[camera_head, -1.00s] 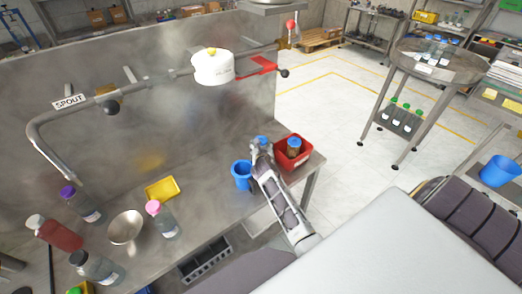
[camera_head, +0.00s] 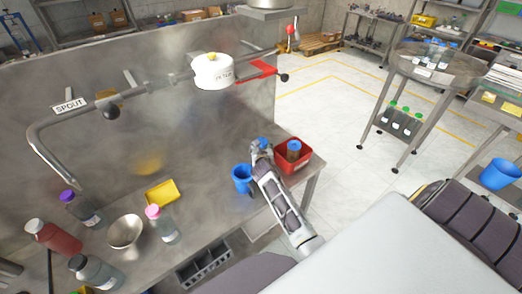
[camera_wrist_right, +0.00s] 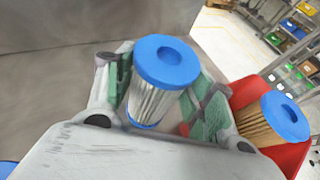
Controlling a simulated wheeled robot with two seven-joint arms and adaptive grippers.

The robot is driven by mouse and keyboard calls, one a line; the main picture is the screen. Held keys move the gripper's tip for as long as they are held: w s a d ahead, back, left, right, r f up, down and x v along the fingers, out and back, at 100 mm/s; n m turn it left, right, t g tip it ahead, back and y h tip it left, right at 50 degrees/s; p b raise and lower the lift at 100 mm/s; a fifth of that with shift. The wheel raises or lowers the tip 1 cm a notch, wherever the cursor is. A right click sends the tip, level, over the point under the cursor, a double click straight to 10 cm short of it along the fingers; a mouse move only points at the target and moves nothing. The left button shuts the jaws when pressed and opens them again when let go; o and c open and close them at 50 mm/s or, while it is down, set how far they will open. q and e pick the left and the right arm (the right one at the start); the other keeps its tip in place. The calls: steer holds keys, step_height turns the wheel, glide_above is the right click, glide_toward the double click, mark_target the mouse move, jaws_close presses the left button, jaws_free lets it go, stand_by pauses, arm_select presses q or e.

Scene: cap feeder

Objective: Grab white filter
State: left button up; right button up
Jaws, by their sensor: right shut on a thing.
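A white pleated filter with blue end caps (camera_wrist_right: 155,95) stands between the fingers of my right gripper (camera_wrist_right: 160,100) in the right wrist view, and the fingers are shut on it. In the head view my right gripper (camera_head: 259,152) is over the right end of the steel counter, with the filter's blue top (camera_head: 262,142) showing. A second filter, brown with a blue cap (camera_head: 293,149), stands in the red bin (camera_head: 300,166) just to the right; this brown filter also shows in the right wrist view (camera_wrist_right: 275,122). My left gripper is not in view.
A blue cup (camera_head: 241,179) stands close to the left of my right gripper. A yellow tray (camera_head: 162,193), a steel bowl (camera_head: 124,231) and several bottles are farther left. The steel back wall (camera_head: 190,130) rises behind the counter.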

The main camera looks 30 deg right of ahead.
steer(key=shift+r, duration=4.35)
steer(key=shift+w+r, duration=0.1)
steer(key=shift+r, duration=0.05)
